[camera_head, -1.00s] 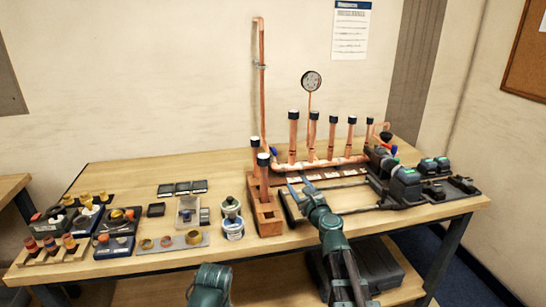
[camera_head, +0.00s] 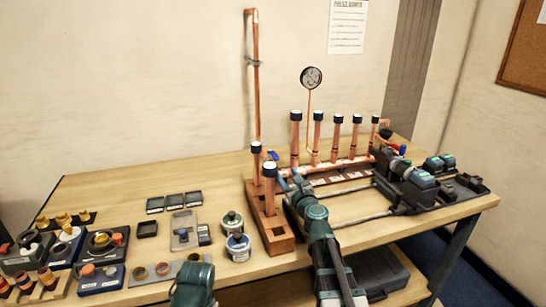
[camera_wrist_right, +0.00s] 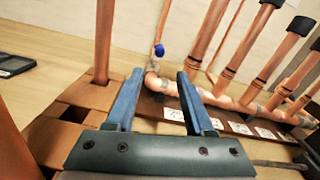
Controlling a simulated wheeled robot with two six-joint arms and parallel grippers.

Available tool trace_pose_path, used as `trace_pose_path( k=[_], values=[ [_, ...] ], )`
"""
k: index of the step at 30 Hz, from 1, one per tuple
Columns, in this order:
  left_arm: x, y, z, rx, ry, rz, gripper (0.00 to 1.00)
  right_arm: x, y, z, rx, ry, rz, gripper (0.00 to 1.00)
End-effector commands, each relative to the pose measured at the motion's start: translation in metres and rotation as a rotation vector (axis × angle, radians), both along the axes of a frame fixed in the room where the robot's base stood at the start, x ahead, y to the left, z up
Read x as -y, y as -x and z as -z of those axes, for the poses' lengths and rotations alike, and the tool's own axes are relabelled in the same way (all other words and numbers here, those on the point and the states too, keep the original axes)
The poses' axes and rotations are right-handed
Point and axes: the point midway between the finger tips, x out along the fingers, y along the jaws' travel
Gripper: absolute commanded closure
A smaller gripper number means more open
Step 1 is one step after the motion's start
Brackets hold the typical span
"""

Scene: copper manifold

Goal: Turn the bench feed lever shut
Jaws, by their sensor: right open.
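A small blue handle (camera_head: 272,155), which looks like the feed lever, sits at the left end of the copper manifold (camera_head: 345,168), near the tall riser pipe. In the right wrist view the blue handle (camera_wrist_right: 160,49) shows end-on beyond my fingers; its exact angle is hard to tell. My right gripper (camera_head: 291,180) is open and empty, low in front of the manifold's left end and just right of the wooden block. In the wrist view its two blue fingers (camera_wrist_right: 156,90) stand apart, with the handle above the gap, not between them.
The wooden block (camera_head: 280,246) with two capped copper tubes stands close left of my right gripper. Capped upright pipes (camera_head: 336,138) and a gauge (camera_head: 312,77) rise behind. Dark clamps (camera_head: 412,185) stand right. Jars, trays and fittings cover the left bench.

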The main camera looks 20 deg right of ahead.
Motion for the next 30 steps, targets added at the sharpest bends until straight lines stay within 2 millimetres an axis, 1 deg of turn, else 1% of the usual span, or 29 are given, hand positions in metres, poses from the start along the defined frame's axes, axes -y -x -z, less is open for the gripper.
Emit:
trace_pose_path(
  k=[5,8,14,21,24,27,30],
  values=[
    [0.0,0.0,0.0,0.0,0.0,0.0,0.47,0.0,-0.011,0.0,0.0,0.0,-0.001,0.47],
    [0.0,0.0,0.0,0.0,0.0,0.0,0.47,0.0,-0.022,0.0,0.0,0.0,-0.001,0.47],
    [0.0,0.0,0.0,0.0,0.0,0.0,0.47,-0.001,-0.057,0.0,0.001,0.0,-0.001,0.47],
    [0.0,0.0,0.0,0.0,0.0,0.0,0.47,-0.003,-0.107,0.0,0.001,0.0,-0.001,0.47],
    [0.0,0.0,0.0,0.0,0.0,0.0,0.47,-0.003,-0.124,0.0,0.001,0.0,-0.001,0.47],
    [0.0,0.0,0.0,0.0,0.0,0.0,0.47,-0.004,-0.134,0.0,0.001,0.0,0.0,0.47],
    [0.0,0.0,0.0,0.0,0.0,0.0,0.47,-0.004,-0.138,0.0,0.001,0.0,0.0,0.47]
  ],
)
